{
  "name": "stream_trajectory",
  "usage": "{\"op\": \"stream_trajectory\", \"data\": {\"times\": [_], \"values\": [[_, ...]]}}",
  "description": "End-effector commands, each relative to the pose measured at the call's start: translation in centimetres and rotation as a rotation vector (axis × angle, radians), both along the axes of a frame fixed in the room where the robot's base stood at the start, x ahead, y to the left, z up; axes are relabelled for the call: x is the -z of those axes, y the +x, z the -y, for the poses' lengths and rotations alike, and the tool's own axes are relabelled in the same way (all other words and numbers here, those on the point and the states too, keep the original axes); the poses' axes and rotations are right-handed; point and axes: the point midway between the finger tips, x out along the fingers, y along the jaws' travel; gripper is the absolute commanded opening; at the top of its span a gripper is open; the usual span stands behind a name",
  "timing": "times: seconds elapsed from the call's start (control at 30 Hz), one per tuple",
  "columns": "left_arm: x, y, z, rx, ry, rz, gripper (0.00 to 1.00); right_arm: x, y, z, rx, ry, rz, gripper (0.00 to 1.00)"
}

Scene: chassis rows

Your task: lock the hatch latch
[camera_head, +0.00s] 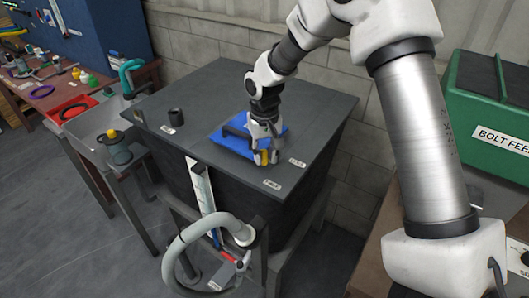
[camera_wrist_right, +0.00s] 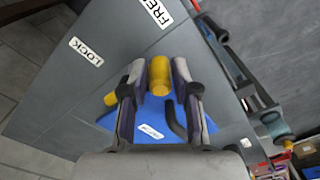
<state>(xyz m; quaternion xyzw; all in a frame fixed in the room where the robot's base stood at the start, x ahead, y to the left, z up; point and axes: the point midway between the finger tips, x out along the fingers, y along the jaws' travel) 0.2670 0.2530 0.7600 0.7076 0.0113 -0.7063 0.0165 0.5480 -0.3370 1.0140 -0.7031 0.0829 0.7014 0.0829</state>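A blue hatch panel (camera_head: 232,139) lies on the dark grey cabinet top; it also shows in the wrist view (camera_wrist_right: 112,121). A yellow latch knob (camera_wrist_right: 160,76) stands between the fingers of my right gripper (camera_wrist_right: 159,72), which look closed against its sides. A second yellow part (camera_wrist_right: 110,98) shows beside the left finger. In the head view my right gripper (camera_head: 264,148) is low over the panel's front right edge, with yellow (camera_head: 263,158) at its fingertips. A LOCK label (camera_wrist_right: 86,51) and a FREE label (camera_wrist_right: 157,12) lie beyond the knob. My left gripper is out of view.
A black cup-like part (camera_head: 176,117) stands on the cabinet top (camera_head: 205,90) to the left. A hose (camera_head: 185,243) hangs at the cabinet's front. A green bolt feed box (camera_head: 490,115) stands at the right and a cluttered bench at the left.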

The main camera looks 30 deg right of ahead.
Motion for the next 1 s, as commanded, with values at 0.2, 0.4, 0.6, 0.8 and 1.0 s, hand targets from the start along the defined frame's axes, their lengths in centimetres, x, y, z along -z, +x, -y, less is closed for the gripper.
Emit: {"op": "stream_trajectory", "data": {"times": [0.2, 0.4, 0.6, 0.8, 1.0], "values": [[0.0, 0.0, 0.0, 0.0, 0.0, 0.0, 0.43, 0.0, 0.0, 0.0, 0.0, 0.0, 0.0, 0.0], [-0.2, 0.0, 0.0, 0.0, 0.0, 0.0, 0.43, 0.0, -0.1, 0.0, -0.014, 0.0, 0.0, 0.0], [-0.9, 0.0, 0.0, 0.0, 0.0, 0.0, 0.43, -0.2, -0.4, 0.2, -0.078, 0.0, -0.002, 0.0], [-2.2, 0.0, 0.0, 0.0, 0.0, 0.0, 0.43, -0.3, -1.0, 0.6, -0.206, 0.001, -0.004, 0.0], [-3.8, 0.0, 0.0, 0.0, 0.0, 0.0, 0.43, -0.3, -1.7, 1.2, -0.385, 0.001, -0.004, 0.0]]}}
